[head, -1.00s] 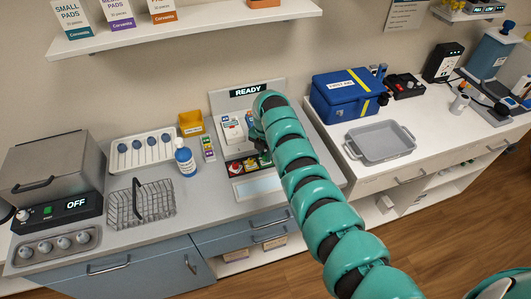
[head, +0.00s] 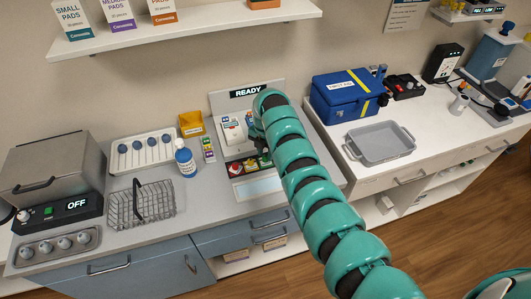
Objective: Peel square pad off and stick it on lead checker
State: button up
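My teal arm reaches up to the checker station, a grey stand with a "READY" display (head: 247,91) against the wall. My gripper (head: 259,138) is at the station's middle, mostly hidden behind my own arm, and its fingers cannot be made out. White items (head: 231,130) stand on the station left of my gripper. I cannot tell which of these is the square pad or the lead checker.
A wire basket (head: 155,206) is further left. A blue first aid box (head: 345,95) and an empty grey tray (head: 379,144) are at right.

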jog(key=shift+r+p, duration=0.3)
jog(key=shift+r, duration=1.15)
jog(key=o, duration=0.6)
jog(key=shift+c, duration=0.2)
jog(key=shift+r, duration=0.15)
jog(key=shift+r, duration=1.35)
